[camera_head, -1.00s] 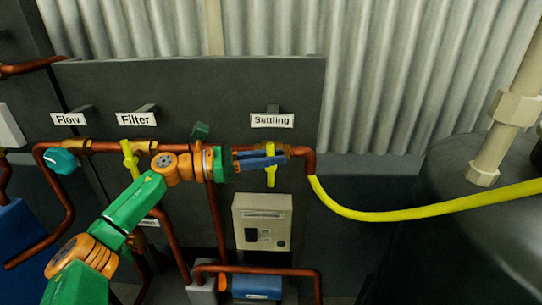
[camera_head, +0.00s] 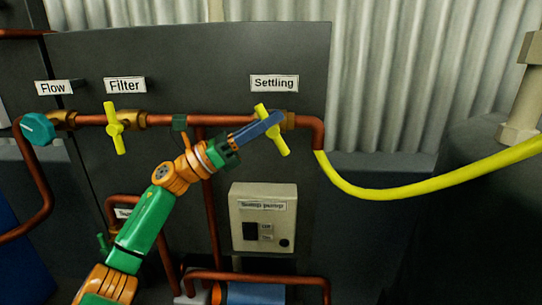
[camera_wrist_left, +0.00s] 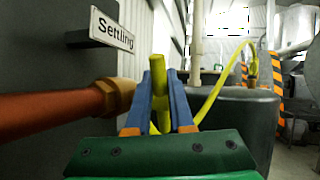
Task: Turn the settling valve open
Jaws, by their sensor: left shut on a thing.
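The settling valve has a yellow bar handle (camera_head: 281,146) on the copper pipe, under the "Settling" label (camera_head: 274,83). The handle is tilted, its top leaning left and its bottom to the right. My left gripper (camera_head: 267,125) reaches up from the lower left, its blue fingers across the handle's middle. In the left wrist view the yellow handle (camera_wrist_left: 158,68) stands between the two blue fingers of the gripper (camera_wrist_left: 161,90), which is shut on it. The fingers cover part of the handle. My right gripper is not in view.
The filter valve's yellow handle (camera_head: 115,128) is nearly upright to the left, with the teal flow knob (camera_head: 37,129) beyond it. A beige pump switch box (camera_head: 263,218) sits below. A yellow hose (camera_head: 420,188) runs right towards a dark tank (camera_head: 470,215).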

